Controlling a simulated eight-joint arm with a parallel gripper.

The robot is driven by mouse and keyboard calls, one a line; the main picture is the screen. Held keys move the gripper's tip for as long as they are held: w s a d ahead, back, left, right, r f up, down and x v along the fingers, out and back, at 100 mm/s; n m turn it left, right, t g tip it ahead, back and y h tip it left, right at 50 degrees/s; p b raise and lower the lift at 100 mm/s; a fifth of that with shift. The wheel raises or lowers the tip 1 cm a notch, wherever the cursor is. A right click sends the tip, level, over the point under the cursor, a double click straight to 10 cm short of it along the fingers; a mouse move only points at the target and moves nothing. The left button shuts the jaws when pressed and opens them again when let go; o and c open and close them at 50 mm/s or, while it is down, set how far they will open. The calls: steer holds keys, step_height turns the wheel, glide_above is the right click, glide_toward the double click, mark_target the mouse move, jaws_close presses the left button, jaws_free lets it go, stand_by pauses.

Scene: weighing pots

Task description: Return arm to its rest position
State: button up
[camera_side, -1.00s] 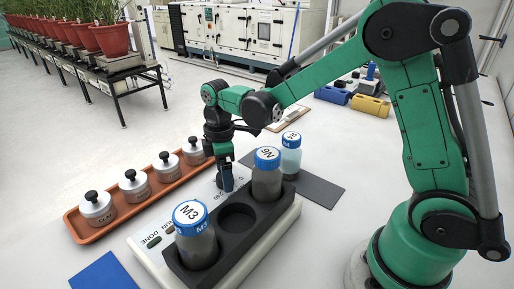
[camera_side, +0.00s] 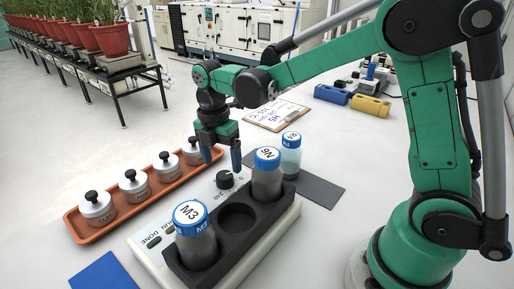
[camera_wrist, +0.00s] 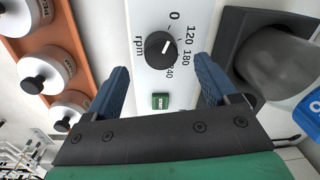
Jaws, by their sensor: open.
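My gripper (camera_side: 220,148) hangs above the back of the white machine (camera_side: 148,244). In the wrist view my gripper (camera_wrist: 158,82) shows its two blue fingers wide apart, with nothing between them. Below and between them are a black rpm dial (camera_wrist: 159,46) and a green button (camera_wrist: 160,101) on the machine's panel. The dial also shows in the side view (camera_side: 225,179), under the fingers and apart from them. Its white pointer in the wrist view points up and to the right, between the 0 and 120 marks or near 120; I cannot tell exactly.
A bottle marked M3 (camera_side: 196,238) and a second blue-capped bottle (camera_side: 267,178) stand in the black holder, with an empty socket between them. Another bottle (camera_side: 291,158) stands on a dark mat (camera_side: 318,190). A clipboard (camera_side: 275,115) lies behind.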

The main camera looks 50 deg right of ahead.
mark_target(224, 175)
step_height(224, 175, down, 3)
steer(key=shift+s+f, duration=0.1)
steer(key=shift+f+m, duration=0.2)
steer(key=shift+m, duration=0.6)
steer(key=shift+n, duration=0.4)
step_height(224, 175, up, 2)
steer(key=shift+r+n, duration=0.1)
steer(key=shift+n, duration=0.3)
steer(key=shift+r, duration=0.7)
